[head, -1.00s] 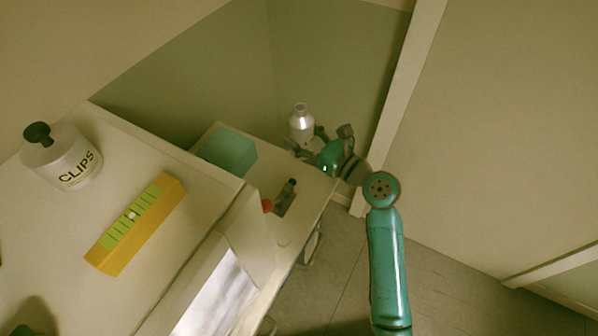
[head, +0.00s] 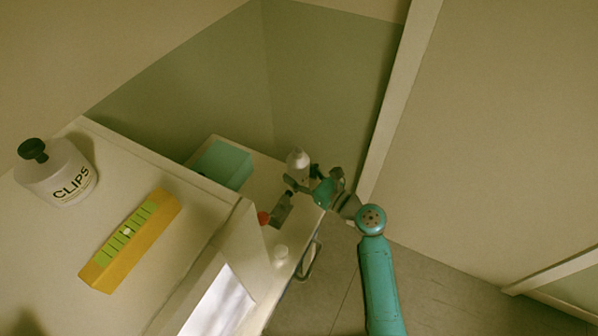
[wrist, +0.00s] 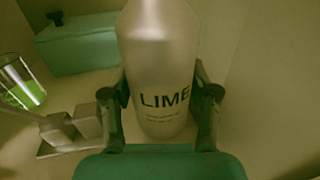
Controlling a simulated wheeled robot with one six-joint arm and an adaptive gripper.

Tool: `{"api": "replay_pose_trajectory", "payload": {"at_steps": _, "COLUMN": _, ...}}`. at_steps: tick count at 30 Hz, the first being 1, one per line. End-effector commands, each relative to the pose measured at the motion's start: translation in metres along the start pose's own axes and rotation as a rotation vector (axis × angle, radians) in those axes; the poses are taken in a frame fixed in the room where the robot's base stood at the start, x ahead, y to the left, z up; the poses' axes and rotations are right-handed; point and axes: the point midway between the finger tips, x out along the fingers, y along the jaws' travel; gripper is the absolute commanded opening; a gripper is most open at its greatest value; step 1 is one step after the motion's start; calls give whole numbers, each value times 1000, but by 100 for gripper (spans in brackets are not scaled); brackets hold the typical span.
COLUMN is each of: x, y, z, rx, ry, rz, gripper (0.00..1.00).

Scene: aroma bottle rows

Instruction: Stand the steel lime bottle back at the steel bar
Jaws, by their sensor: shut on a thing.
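The steel lime bottle (head: 298,161) is upright, pale metallic grey, near the right end of the low counter in the head view. In the wrist view the lime bottle (wrist: 160,55) fills the middle with LIME facing me, its top cut off. My gripper (head: 304,184) is shut on it, with one finger on each side in the wrist view (wrist: 160,98). I cannot tell whether its base touches the counter. A small grey plate with blocks (wrist: 72,132) lies left of the bottle in the wrist view; I cannot tell whether this is the steel bar.
A teal box (head: 222,165) stands at the back of the counter. A dark small bottle (head: 282,208), a red item (head: 263,218) and a white round item (head: 281,252) are nearer. A green-filled glass (wrist: 20,85) is at wrist-view left. Walls close in behind and right.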

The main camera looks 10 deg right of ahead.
Motion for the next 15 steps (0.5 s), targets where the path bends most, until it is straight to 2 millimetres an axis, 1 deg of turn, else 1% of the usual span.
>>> {"api": "replay_pose_trajectory", "payload": {"at_steps": 5, "x": 0, "y": 0, "z": -2, "rx": 0, "ry": -1, "rz": 0, "gripper": 10}}
{"api": "replay_pose_trajectory", "payload": {"at_steps": 6, "x": 0, "y": 0, "z": -3, "rx": 0, "ry": 0, "rz": 0, "gripper": 62}}
{"api": "replay_pose_trajectory", "payload": {"at_steps": 9, "x": 0, "y": 0, "z": -2, "rx": 0, "ry": 0, "rz": 0, "gripper": 85}}
{"api": "replay_pose_trajectory", "payload": {"at_steps": 15, "x": 0, "y": 0, "z": -2, "rx": 0, "ry": 0, "rz": 0, "gripper": 85}}
